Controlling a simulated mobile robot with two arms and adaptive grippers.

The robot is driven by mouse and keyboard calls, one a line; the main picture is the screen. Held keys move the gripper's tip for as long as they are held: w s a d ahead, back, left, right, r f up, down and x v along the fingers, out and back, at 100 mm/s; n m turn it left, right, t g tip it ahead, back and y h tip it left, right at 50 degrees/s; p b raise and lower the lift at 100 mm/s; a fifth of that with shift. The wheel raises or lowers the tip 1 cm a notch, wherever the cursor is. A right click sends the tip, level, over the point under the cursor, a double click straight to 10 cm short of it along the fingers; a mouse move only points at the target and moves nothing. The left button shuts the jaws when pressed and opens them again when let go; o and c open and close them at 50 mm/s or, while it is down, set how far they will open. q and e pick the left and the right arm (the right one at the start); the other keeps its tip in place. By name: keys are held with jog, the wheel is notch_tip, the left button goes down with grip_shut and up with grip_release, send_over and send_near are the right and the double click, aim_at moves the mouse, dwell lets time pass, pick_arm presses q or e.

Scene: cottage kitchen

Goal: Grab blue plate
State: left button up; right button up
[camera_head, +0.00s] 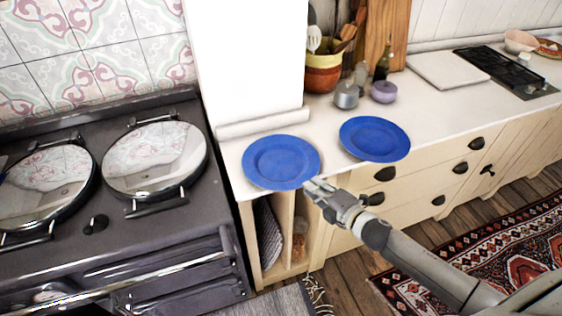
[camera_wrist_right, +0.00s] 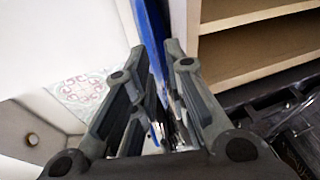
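Two blue plates lie on the white countertop. The left blue plate (camera_head: 281,161) is near the counter's left front corner, and the right blue plate (camera_head: 375,138) lies by the front edge. My right gripper (camera_head: 313,188) is at the lower right rim of the left plate, at the counter's front edge. In the right wrist view, a blue plate edge (camera_wrist_right: 153,22) runs between and beyond the fingertips (camera_wrist_right: 156,52). A narrow gap shows there; whether the fingers press on the plate is unclear.
A dark range cooker (camera_head: 150,240) with round lids stands left of the counter. Open shelves (camera_head: 285,235) and drawers are below the counter.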

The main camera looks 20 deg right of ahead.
aim_at(304, 179)
jog(key=p+x, duration=0.1)
jog(key=x, duration=0.3)
jog(key=shift+d, duration=0.1)
jog(key=shift+r, duration=0.1)
grip_shut()
jog(key=shift+r, duration=0.1)
